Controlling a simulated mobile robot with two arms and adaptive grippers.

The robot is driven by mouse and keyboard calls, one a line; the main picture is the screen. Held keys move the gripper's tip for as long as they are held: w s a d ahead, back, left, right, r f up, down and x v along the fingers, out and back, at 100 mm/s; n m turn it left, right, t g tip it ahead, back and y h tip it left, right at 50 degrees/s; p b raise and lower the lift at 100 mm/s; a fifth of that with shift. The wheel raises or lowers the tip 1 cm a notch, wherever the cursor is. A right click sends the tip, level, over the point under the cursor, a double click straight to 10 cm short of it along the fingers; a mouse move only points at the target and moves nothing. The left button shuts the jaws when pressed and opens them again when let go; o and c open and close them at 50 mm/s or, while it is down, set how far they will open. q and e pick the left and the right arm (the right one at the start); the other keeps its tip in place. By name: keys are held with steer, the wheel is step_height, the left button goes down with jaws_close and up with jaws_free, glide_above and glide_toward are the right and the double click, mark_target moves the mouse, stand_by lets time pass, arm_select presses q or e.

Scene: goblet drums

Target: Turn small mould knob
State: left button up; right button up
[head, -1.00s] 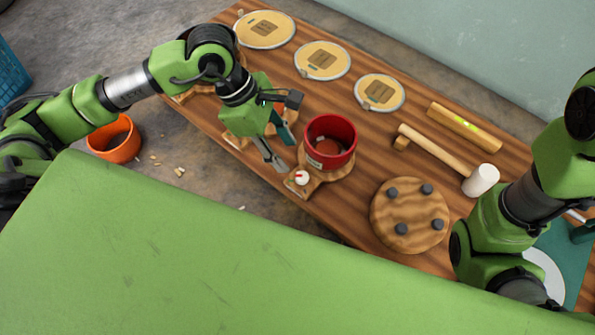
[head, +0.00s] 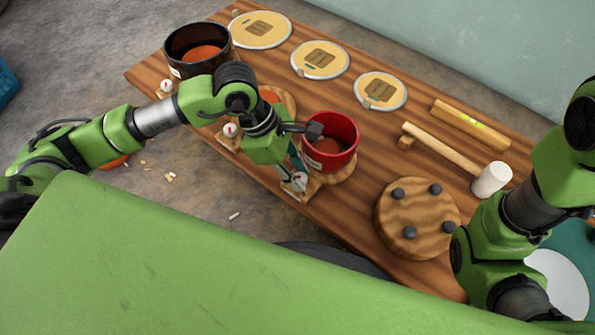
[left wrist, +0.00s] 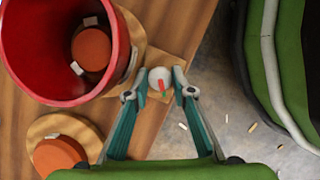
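The small mould is a red cup (head: 331,143) on a wooden base, with something orange-brown inside; it also shows in the left wrist view (left wrist: 25,80). Its knob (head: 300,181) is white with a red mark and sits on the near corner of the base. In the left wrist view the knob (left wrist: 158,76) lies between my left fingertips, its red mark pointing toward the gripper. My left gripper (left wrist: 161,78) is open around the knob, with narrow gaps seeming to show on both sides. My right arm is at the right edge; its gripper is not clearly visible.
A black mould (head: 198,50) and another wooden base with a white knob (head: 230,130) stand left of the red mould. A mallet (head: 490,180), a level (head: 468,124), a round wooden plate (head: 415,218) and several pale discs (head: 320,59) lie on the table.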

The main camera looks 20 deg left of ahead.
arm_select(q)
steer(key=c, duration=0.4)
steer(key=shift+o, duration=0.2)
steer(key=shift+m+g, duration=0.3)
steer(key=shift+m, duration=0.5)
steer(key=o, duration=1.1)
steer(key=shift+r, duration=0.1)
steer(key=v, duration=1.1)
steer(key=shift+a+r, duration=0.15)
steer(key=shift+r, duration=0.25)
